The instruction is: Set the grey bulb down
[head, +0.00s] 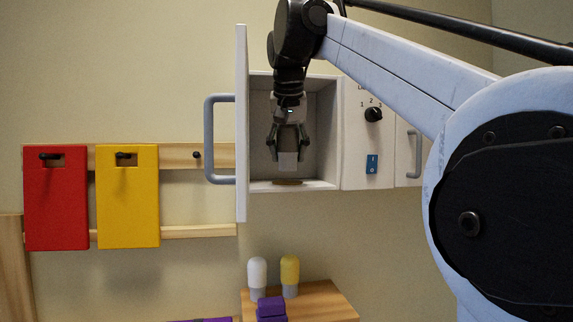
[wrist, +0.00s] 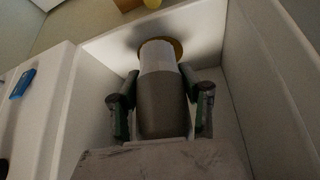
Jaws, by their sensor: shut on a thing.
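The grey bulb (head: 288,162) is held upright inside an open white cabinet (head: 327,135), its pale end pointing down. My gripper (head: 288,150) is shut on it from above, one finger on each side. In the wrist view, the bulb's dark grey body (wrist: 162,105) sits between the fingers of my gripper (wrist: 158,86), and its lighter end overlaps a round brass-coloured disc (wrist: 179,47). In the head view, the disc (head: 287,182) lies on the cabinet floor under the bulb, with a small gap seeming to show between them.
The cabinet door (head: 241,125) stands open on the left with a grey handle (head: 208,140). A panel with a black knob (head: 373,115) and blue switch (head: 372,164) is on the right. A white bulb (head: 257,274) and a yellow bulb (head: 290,272) stand on a wooden shelf (head: 322,300) below.

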